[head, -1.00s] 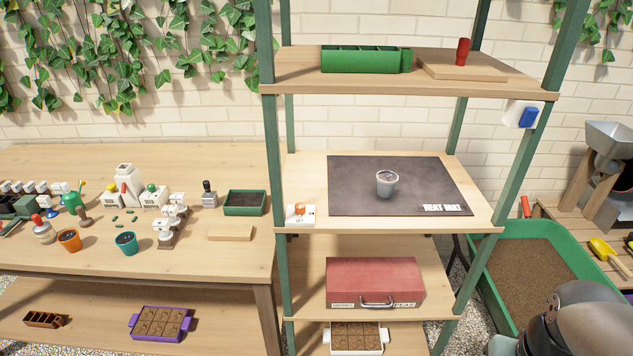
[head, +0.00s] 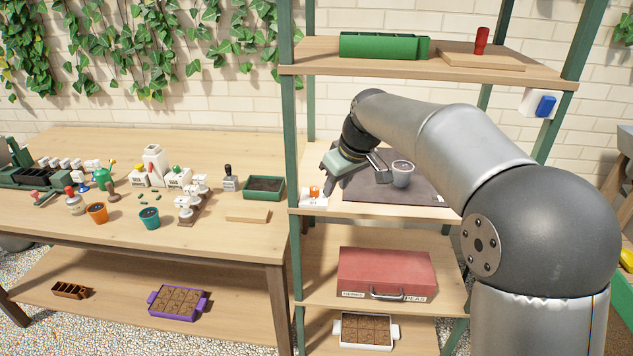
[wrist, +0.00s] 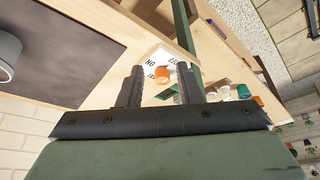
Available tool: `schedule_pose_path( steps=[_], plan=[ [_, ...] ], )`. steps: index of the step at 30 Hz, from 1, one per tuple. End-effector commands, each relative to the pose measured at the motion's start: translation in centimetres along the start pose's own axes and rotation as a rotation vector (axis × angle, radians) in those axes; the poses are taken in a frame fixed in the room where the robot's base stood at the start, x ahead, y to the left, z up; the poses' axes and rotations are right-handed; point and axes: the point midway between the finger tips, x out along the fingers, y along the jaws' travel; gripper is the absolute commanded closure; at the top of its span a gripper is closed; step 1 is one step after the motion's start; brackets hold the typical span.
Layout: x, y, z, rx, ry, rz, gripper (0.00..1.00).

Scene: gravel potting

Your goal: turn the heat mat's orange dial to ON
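The heat mat's orange dial (head: 314,190) sits on a small white base (head: 308,202) at the front left corner of the middle shelf. The dark heat mat (head: 365,186) lies to its right. My gripper (head: 328,184) is just right of the dial, angled down toward it. In the wrist view my gripper (wrist: 161,69) is open, its two dark fingers apart. The dial (wrist: 163,76) shows in the gap between them, beyond the tips; I see no contact. ON lettering shows on the base. I cannot tell the dial's setting.
A pale pot (head: 402,176) stands on the mat, close to my wrist. A green shelf post (head: 292,150) rises just left of the dial. The upper shelf (head: 430,69) is above my forearm. A wooden workbench (head: 215,237) with several tools stands to the left.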

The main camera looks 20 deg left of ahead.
Motion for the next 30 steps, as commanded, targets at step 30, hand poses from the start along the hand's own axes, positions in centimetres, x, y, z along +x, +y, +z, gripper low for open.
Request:
schedule_pose_path(
  steps=[30],
  plan=[
    [7.2, 0.1, -5.3, 0.002, -0.001, 0.001, 0.82]
  ],
)
